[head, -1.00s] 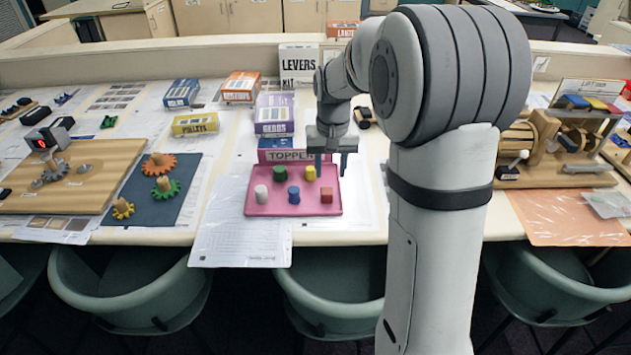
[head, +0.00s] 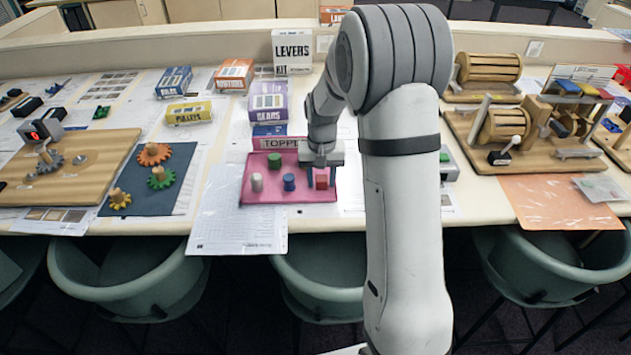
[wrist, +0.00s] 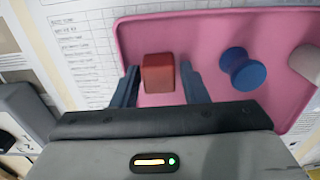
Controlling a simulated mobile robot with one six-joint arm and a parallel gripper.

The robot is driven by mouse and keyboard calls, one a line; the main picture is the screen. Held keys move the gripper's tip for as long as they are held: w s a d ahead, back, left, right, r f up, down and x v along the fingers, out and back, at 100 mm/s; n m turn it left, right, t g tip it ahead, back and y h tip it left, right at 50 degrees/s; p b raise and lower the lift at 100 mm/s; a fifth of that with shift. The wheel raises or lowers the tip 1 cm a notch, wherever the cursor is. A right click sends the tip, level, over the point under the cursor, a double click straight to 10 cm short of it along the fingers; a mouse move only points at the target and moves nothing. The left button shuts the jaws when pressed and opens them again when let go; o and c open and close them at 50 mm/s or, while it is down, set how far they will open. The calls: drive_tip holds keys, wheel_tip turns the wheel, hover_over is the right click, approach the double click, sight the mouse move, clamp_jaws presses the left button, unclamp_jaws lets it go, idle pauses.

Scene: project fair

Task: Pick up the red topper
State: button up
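The red topper (head: 321,183) is a small red block near the right front of the pink tray (head: 262,197). In the wrist view the red topper (wrist: 158,72) stands between the two dark fingers of my gripper (wrist: 159,80), with a narrow gap on each side. My gripper (head: 322,172) is open and low over the right part of the tray in the head view. A blue topper (head: 289,182), a white topper (head: 257,182) and a green topper (head: 274,160) stand on the tray. The yellow topper is hidden behind my gripper.
The blue topper (wrist: 243,68) stands to the right of my fingers in the wrist view. A gear mat (head: 150,180) lies left, and a wooden drum machine (head: 500,128) stands right.

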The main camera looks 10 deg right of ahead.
drive_tip(key=shift+c, duration=0.4)
drive_tip(key=c, duration=0.6)
drive_tip(key=shift+c, duration=0.2)
